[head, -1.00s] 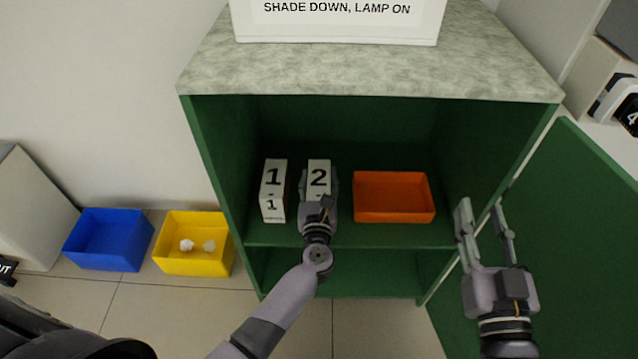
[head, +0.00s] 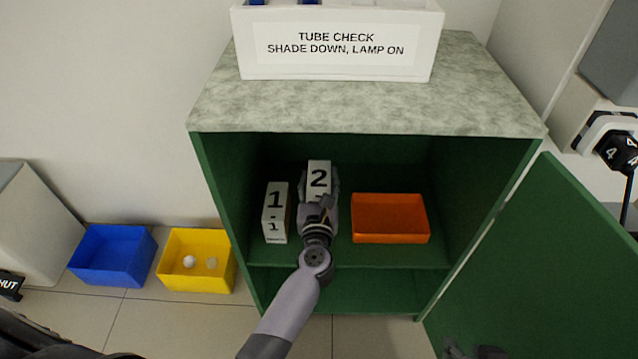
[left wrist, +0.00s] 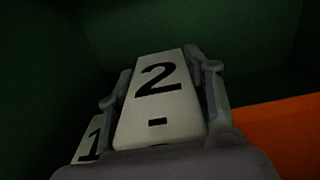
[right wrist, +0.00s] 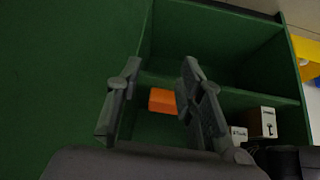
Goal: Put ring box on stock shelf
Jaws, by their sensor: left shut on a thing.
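A white box marked 2 (head: 319,175) is in the green cabinet, and my left gripper (head: 318,205) is shut on it. It appears raised a little above the shelf board. The left wrist view shows box 2 (left wrist: 158,100) upright between both fingers (left wrist: 163,90). A white box marked 1 (head: 276,212) stands to its left on the upper shelf (head: 400,256). The small print on both boxes is too small to read. My right gripper (right wrist: 155,95) is open and empty in front of the cabinet; only a bit of it shows at the head view's bottom edge.
An orange tray (head: 390,239) sits right of box 2 on the same shelf. The cabinet door (head: 540,270) stands open at the right. A signed white bin (head: 338,48) is on the cabinet top. Blue (head: 112,260) and yellow (head: 197,265) bins stand on the floor at left.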

